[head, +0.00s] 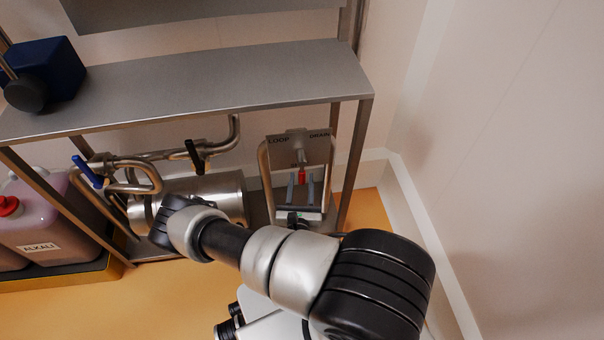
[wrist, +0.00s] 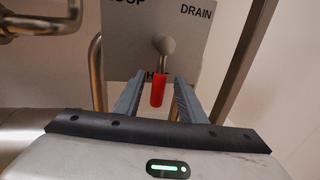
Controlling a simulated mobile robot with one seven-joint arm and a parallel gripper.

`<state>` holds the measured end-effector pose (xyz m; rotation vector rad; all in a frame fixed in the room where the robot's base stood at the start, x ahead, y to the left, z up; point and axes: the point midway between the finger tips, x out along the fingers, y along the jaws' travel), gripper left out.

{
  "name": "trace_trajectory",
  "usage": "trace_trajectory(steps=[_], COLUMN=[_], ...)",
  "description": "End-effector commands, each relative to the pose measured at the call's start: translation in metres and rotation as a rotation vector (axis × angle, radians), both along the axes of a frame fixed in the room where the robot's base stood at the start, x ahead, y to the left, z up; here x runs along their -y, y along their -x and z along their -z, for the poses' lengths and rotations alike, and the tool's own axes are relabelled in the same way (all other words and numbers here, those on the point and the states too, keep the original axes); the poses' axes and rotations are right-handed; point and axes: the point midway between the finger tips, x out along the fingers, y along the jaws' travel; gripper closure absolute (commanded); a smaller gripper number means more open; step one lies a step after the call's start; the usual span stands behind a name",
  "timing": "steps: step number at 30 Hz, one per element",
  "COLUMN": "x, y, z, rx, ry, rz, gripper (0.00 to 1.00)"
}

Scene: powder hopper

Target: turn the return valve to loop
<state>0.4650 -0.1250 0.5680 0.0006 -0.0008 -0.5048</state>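The return valve's grey label plate (head: 313,151) stands under the shelf at the right, with LOOP at its left and DRAIN at its right. In the wrist view the plate (wrist: 185,50) shows a metal hub and stem, with the red handle (wrist: 157,91) hanging almost straight down, over a partly hidden lower label. The red handle also shows in the head view (head: 302,176). My gripper (wrist: 159,82) is open, with one finger on each side of the handle. Gaps show on both sides. Whether the handle lies fully between the fingers in depth is hard to tell.
A steel shelf (head: 190,88) lies above the valve, with its right post (head: 355,150) close by. Left are pipes with a blue handle (head: 87,171) and a black handle (head: 194,156), a steel cylinder (head: 225,193) and an alkali jug (head: 40,220). A wall (head: 510,150) bounds the right.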

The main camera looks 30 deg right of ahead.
Motion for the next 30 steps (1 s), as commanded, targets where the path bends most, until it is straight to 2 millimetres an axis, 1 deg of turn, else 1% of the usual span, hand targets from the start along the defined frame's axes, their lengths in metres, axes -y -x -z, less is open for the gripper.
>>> trace_trajectory(steps=[1, 3, 7, 12, 18, 19, 20, 21, 25, 26, 30], x=[0.005, 0.01, 0.016, 0.019, 0.019, 0.019, 0.019, 0.019, 0.019, 0.019, 0.019], y=[-0.008, -0.017, -0.029, -0.035, -0.035, -0.035, -0.035, -0.035, -0.035, -0.035, -0.035], z=[0.001, 0.001, 0.001, 0.0, 0.0, 0.0, 0.0, 0.0, 0.0, 0.0, 0.0], rx=[0.002, 0.001, 0.0, 0.0, -0.001, -0.001, -0.001, -0.001, -0.001, -0.001, -0.001], ry=[-0.001, 0.0, 0.0, 0.001, 0.0, 0.0, 0.0, 0.0, 0.0, 0.0, 0.0], rz=[0.002, 0.001, 0.001, -0.001, -0.001, -0.001, 0.0, 0.0, 0.0, 0.0, 0.0], gripper=[0.63, 0.63, 0.63, 0.63, 0.63, 0.65, 0.7, 0.76, 0.98, 1.0, 1.0])
